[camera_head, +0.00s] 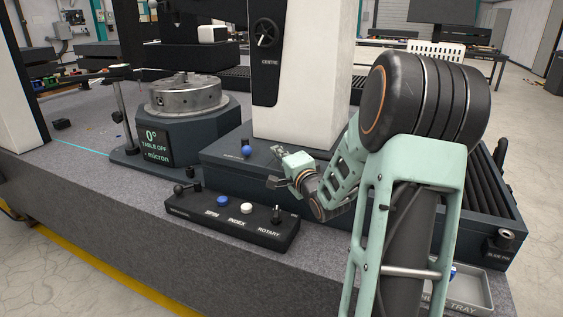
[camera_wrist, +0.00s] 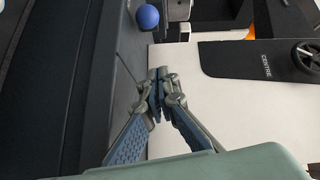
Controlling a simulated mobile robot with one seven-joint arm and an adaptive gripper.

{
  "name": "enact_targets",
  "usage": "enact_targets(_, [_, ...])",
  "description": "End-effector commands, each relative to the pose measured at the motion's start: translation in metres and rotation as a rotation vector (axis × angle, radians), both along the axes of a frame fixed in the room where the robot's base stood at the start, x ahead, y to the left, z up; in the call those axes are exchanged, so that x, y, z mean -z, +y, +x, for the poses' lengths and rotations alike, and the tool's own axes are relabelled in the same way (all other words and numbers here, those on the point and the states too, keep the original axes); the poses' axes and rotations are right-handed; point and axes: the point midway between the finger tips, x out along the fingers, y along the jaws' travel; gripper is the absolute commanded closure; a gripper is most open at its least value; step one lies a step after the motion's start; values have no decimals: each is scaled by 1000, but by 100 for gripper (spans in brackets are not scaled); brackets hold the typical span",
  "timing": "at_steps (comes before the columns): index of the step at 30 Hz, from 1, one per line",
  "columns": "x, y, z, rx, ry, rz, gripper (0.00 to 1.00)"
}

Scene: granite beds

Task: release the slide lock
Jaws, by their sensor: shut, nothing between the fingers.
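A blue ball knob (camera_head: 246,151) sits on the front face of the dark slide base (camera_head: 222,160), below the white column. It also shows at the top of the wrist view (camera_wrist: 147,17). No readable label marks it as the slide lock. My gripper (camera_head: 278,150) is close to the right of the knob and apart from it. In the wrist view its fingertips (camera_wrist: 158,76) are together and empty, with the knob beyond them. At the base's right end, a round knob (camera_head: 506,236) stands above a small plate that seems to begin with "SLIDE".
A control box (camera_head: 232,222) marked SPIN, INDEX and ROTARY stands in front of the base. A round table (camera_head: 185,98) on a pedestal is to the left. The white column (camera_head: 300,95) bears a CENTRE handwheel (camera_head: 265,32). A tray (camera_head: 470,290) is at lower right.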

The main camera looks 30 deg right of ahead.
Motion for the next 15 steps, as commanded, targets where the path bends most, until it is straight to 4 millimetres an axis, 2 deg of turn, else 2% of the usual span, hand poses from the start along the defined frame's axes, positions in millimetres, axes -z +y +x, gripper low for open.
enact_targets(1, [3,0,12,-4,-2,0,100])
enact_targets(6, [5,0,42,-3,-1,1,100])
enact_targets(9, [8,18,44,-5,1,0,100])
enact_targets(15, [10,33,49,-1,0,0,100])
